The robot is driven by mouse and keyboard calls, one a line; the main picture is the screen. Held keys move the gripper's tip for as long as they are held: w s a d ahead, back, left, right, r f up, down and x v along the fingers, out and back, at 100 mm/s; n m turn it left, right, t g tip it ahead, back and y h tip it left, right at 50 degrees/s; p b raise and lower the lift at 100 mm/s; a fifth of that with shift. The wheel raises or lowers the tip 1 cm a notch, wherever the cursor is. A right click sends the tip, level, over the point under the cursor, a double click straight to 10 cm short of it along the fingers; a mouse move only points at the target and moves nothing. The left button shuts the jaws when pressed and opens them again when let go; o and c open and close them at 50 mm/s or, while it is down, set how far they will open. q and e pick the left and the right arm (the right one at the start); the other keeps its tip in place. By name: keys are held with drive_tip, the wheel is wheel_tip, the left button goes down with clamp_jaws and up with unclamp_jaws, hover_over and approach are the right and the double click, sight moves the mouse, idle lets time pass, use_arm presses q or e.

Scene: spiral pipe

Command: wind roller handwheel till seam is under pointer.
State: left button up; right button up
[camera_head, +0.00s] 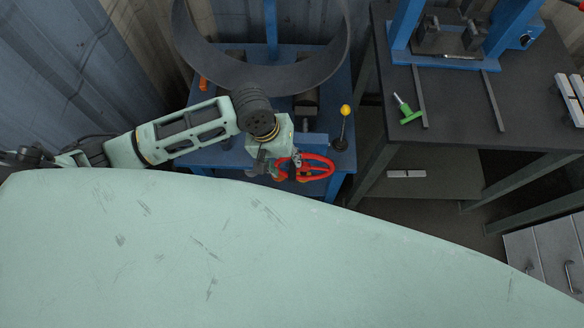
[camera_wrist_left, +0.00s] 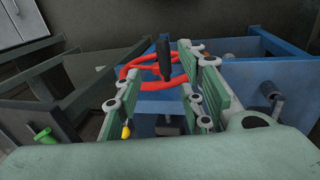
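The red handwheel (camera_head: 319,160) is at the front of a blue roller stand. It also shows in the left wrist view (camera_wrist_left: 132,67), with a black handle (camera_wrist_left: 164,58) standing up from it. My left gripper (camera_head: 291,164) is at the wheel's left side. In the left wrist view its green fingers (camera_wrist_left: 163,70) are apart, with the black handle between or just beyond their tips; contact cannot be told. The dark curved pipe ring (camera_head: 262,82) stands on the rollers. I cannot make out the seam or identify the pointer. My right gripper is out of view.
A yellow-knobbed lever (camera_head: 345,111) stands right of the wheel. A small orange piece (camera_head: 203,84) is at the stand's left. A dark table (camera_head: 460,105) on the right holds a green-handled tool (camera_head: 409,115) and a blue frame. A grey drawer cabinet (camera_head: 545,255) is lower right.

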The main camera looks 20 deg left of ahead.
sight(291, 172)
use_arm(q)
drive_tip(key=x, duration=0.7)
drive_tip(key=shift+a+f+p, duration=0.25)
drive_tip(key=shift+f+p, duration=0.15)
clamp_jaws()
drive_tip(key=shift+w, duration=0.1)
